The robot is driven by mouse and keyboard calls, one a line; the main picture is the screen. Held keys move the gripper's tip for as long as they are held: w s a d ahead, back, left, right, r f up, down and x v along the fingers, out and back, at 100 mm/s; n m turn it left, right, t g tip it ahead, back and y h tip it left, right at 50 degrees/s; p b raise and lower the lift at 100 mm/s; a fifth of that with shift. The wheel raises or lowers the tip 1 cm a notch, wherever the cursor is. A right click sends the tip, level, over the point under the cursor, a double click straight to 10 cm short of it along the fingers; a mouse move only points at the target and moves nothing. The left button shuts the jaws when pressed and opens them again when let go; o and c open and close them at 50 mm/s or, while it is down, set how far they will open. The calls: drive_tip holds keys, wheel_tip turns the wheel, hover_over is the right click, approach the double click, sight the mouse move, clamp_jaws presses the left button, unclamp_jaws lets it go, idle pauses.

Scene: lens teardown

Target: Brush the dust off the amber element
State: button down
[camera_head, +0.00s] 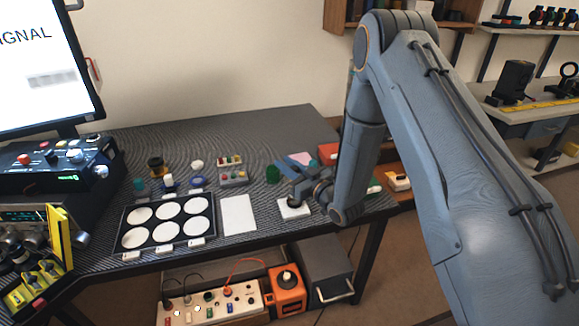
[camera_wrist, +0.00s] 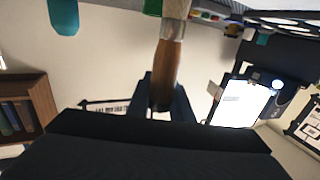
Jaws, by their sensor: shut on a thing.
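My gripper (camera_head: 308,190) is over the right part of the dark bench, close to a small white pad (camera_head: 291,211). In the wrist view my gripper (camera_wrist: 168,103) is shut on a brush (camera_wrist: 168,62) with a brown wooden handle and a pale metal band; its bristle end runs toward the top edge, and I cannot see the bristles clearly. A small dark piece with an amber-brown tint (camera_head: 156,166) stands at the back left of the bench; I cannot tell if it is the amber element. A dark shape at the white pad is partly hidden by my gripper.
A black tray (camera_head: 169,228) with several white round places lies on the bench, beside a white sheet (camera_head: 238,215). Small jars and a grey box (camera_head: 233,179) stand behind. A green cylinder (camera_head: 272,174) is left of my gripper.

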wheel_tip(320, 180, up, 8)
drive_tip(key=p, duration=0.4)
idle(0.6)
